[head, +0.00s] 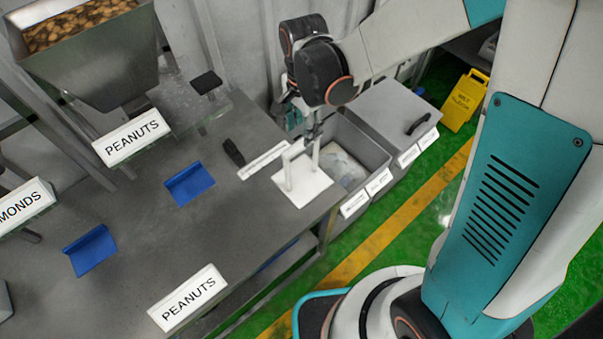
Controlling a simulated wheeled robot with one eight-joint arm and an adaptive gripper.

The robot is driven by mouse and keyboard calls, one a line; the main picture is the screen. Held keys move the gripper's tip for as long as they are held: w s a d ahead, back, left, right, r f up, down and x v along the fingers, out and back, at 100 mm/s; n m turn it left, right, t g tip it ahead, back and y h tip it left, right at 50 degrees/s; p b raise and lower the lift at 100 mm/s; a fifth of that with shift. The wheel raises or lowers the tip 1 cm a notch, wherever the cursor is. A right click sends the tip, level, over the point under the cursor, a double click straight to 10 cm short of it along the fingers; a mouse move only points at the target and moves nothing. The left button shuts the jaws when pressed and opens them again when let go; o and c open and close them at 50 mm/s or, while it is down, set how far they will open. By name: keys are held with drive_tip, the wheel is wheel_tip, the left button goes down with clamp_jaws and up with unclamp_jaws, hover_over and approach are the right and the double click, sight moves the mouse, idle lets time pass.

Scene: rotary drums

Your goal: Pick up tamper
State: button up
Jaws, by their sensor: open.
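The tamper, as far as I can tell, is the white square plate with an upright white handle (309,187) at the right end of the grey metal table. Its plate lies flat at the table's edge. My gripper (314,134) points down just above and behind the handle, in front of the grey bin. It is open, with nothing seen between its fingers. The fingertips are small and partly merge with the handle's top, so I cannot tell whether they touch it.
The table (150,240) holds two blue trays (189,184) (90,250), several white labels and a black handle (234,152). A peanut hopper (95,70) stands at back left. An open grey bin (362,150) is beyond the table's edge. A yellow floor sign (465,100) stands at right.

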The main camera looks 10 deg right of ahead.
sight(302, 142)
drive_tip(key=f+b, duration=0.1)
drive_tip(key=f, duration=0.1)
drive_tip(key=f+b, duration=0.1)
drive_tip(key=f, duration=0.2)
drive_tip(key=f+b, duration=0.2)
drive_tip(key=shift+w+a+f, duration=0.1)
drive_tip(key=shift+w+f, duration=0.2)
drive_tip(key=shift+f, duration=0.1)
drive_tip(key=shift+r, duration=0.1)
clamp_jaws()
